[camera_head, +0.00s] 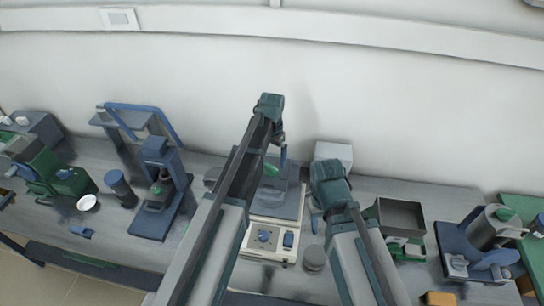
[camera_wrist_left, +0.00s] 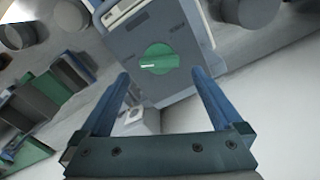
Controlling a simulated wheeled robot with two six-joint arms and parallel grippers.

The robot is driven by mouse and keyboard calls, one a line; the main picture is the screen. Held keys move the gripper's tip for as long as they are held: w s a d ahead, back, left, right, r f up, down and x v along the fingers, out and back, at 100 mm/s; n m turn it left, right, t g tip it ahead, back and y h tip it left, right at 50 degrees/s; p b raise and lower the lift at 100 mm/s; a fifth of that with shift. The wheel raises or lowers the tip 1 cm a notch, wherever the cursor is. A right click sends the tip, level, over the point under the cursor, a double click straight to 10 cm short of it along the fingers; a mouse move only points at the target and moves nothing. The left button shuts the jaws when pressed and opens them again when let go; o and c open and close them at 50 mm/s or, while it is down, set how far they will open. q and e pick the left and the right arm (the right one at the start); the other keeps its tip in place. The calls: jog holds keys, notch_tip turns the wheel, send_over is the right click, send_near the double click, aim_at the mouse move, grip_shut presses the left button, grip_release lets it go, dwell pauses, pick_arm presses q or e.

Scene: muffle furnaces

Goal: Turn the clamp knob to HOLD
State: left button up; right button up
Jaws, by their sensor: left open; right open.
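The clamp knob (camera_wrist_left: 159,59) is a green dial with a raised grip bar and a short white mark at its left end. It sits on a grey panel (camera_wrist_left: 150,30) in the left wrist view; no HOLD label is readable. In the head view the green knob (camera_head: 271,168) is small and partly hidden behind my left arm. My left gripper (camera_wrist_left: 161,74) is open and empty, its blue fingers spread on either side of the knob, seemingly short of touching it. It also shows in the head view (camera_head: 283,157). My right gripper (camera_head: 315,217) points down right of the device.
The device has a cream base (camera_head: 258,254) with a dial and a blue switch. A grey cylinder (camera_head: 314,258) stands to its right. A blue press (camera_head: 155,190) stands left, an open grey box (camera_head: 400,216) right. A white block (camera_head: 334,153) sits behind, near the wall.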

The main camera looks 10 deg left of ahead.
aim_at(272, 166)
pick_arm(q)
notch_tip(272, 166, up, 10)
jog(key=p, duration=0.8)
jog(key=shift+f, duration=0.15)
jog(key=shift+n+y, duration=0.3)
jog(key=s+d+f+b, duration=0.1)
jog(key=s+f+b, duration=0.2)
jog(key=f+b, duration=0.1)
jog(key=s+d+f+b, duration=0.2)
jog(key=s+f+b, duration=0.2)
jog(key=s+d+f+b, duration=0.1)
jog(key=s+f+b, duration=0.3)
jog(key=shift+s+d+f, duration=0.15)
jog(key=shift+d+f, duration=0.1)
jog(key=s+d+f+b, duration=0.2)
jog(key=s+f+b, duration=1)
jog(key=shift+s+d+n+y, duration=0.3)
jog(key=shift+s+n, duration=0.1)
